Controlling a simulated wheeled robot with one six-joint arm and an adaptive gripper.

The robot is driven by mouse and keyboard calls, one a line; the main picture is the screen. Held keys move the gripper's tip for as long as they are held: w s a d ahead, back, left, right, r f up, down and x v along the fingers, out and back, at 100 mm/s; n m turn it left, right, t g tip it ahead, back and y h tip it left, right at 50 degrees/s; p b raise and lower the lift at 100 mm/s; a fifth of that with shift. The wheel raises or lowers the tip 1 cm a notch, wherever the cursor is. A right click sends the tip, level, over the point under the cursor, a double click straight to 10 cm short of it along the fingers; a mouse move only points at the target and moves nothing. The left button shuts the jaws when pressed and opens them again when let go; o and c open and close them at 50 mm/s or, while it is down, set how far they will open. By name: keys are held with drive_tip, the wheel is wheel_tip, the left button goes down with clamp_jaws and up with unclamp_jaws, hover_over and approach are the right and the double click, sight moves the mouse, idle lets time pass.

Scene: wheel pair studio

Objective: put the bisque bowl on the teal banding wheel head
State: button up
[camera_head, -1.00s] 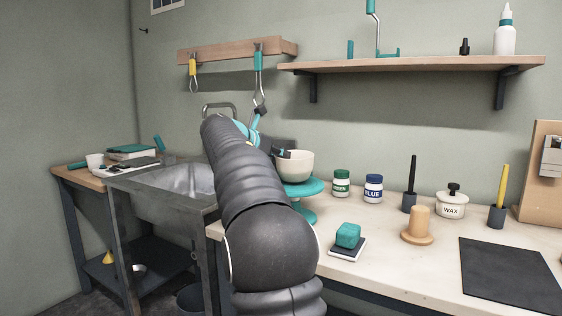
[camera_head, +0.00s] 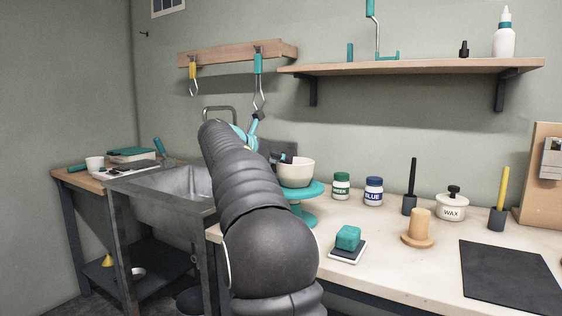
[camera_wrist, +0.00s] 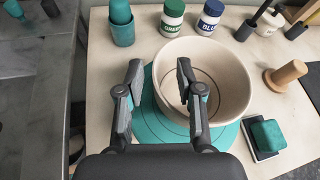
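The cream bisque bowl (camera_head: 297,174) stands upright on the teal banding wheel head (camera_head: 312,191), with no gap visible between them. In the wrist view the bowl (camera_wrist: 232,75) covers much of the teal disc (camera_wrist: 150,125), which shows at the left and below. My gripper (camera_wrist: 160,72) is open, its fingers straddling the bowl's left wall. One finger is over the inside and the other is outside, with space between them. In the head view my arm hides part of the wheel, and the gripper (camera_head: 282,158) shows only partly.
Green (camera_head: 341,186) and blue (camera_head: 373,190) jars stand right of the wheel. A teal block (camera_head: 347,237), a wooden form (camera_head: 418,228) and a wax pot (camera_head: 452,205) are further right. A metal sink (camera_head: 180,190) is left.

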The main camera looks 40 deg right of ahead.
drive_tip(key=v, duration=1.1)
drive_tip(key=shift+a+p, duration=0.15)
drive_tip(key=shift+p, duration=0.2)
drive_tip(key=shift+r, duration=0.1)
drive_tip(key=s+a+f+m+t+y, duration=0.1)
drive_tip(key=s+a+f+m+y, duration=0.5)
drive_tip(key=s+a+f+m, duration=0.4)
drive_tip(key=s+a+f+m+t+y, duration=0.2)
drive_tip(key=s+a+f+m+y, duration=0.5)
drive_tip(key=s+a+f+m, duration=0.4)
drive_tip(key=s+a+f, duration=0.4)
drive_tip(key=s+f, duration=0.5)
drive_tip(key=s, duration=0.1)
drive_tip(key=shift+s+f+m, duration=0.3)
